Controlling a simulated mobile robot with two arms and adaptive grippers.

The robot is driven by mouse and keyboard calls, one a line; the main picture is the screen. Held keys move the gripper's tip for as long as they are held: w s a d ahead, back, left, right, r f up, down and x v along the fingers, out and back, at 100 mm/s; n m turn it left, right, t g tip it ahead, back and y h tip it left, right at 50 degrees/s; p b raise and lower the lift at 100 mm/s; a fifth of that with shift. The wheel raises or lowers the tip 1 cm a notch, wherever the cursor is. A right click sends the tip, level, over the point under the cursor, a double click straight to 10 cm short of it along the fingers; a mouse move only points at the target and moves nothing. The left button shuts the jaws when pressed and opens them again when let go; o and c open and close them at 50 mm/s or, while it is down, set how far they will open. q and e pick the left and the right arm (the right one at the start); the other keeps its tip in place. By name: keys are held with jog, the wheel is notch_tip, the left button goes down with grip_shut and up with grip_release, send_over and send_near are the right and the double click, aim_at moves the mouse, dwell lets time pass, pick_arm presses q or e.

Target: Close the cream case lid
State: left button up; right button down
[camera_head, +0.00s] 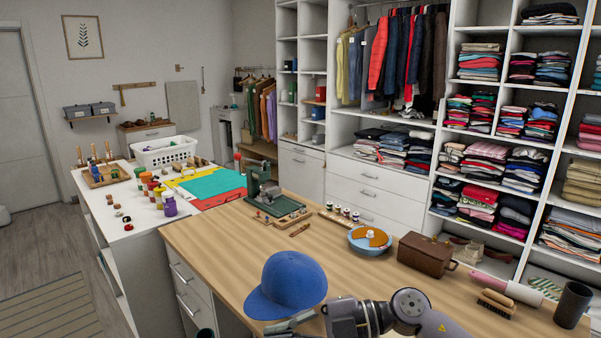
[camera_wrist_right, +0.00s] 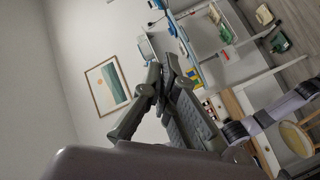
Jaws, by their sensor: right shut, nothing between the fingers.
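I cannot make out a cream case or its lid in either view. The nearest box-like thing is a brown case (camera_head: 427,255) with a handle, standing shut on the wooden counter (camera_head: 215,245). My right arm reaches in from the bottom right of the head view. Its gripper (camera_head: 290,324) is low at the front edge, just below a blue cap (camera_head: 287,285), and partly cut off by the frame. In the right wrist view the right gripper (camera_wrist_right: 164,72) is shut and empty, with room background beyond it. My left gripper is not in view.
The counter between cap and sewing machine is mostly clear. Shelves of folded clothes (camera_head: 495,155) rise behind.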

notch_tip(320, 180, up, 5)
jog(key=w+a+m+t+y, duration=0.1)
jog(key=m+t+y, duration=0.3)
jog(key=t, duration=0.1)
jog(key=w+d+m+t+h, duration=0.4)
jog(key=d+m+t+h, duration=0.25)
jog(key=m+t, duration=0.55)
jog(key=s+d+f+m+h, duration=0.3)
jog(key=d+f+m+h, duration=0.7)
jog(key=d+f+h, duration=0.4)
jog(key=s+d+f+g, duration=0.2)
jog(key=s+f+g, duration=0.25)
jog(key=s, duration=0.35)
jog(key=s+d+f+m+g, duration=0.1)
jog(key=s+f+g, duration=0.4)
jog(key=s, duration=0.4)
jog(key=s+d+f+g, duration=0.2)
jog(key=s+f+g, duration=0.1)
jog(key=s+f, duration=0.45)
notch_tip(320, 180, down, 27)
jog(key=s+g, duration=0.2)
jog(key=s+d+f+b, duration=0.1)
jog(key=s+d+f, duration=0.1)
jog(key=s+f, duration=1.3)
jog(key=shift+s+d+g, duration=0.3)
jog(key=shift+s+g, duration=0.05)
jog(key=shift+s, duration=0.5)
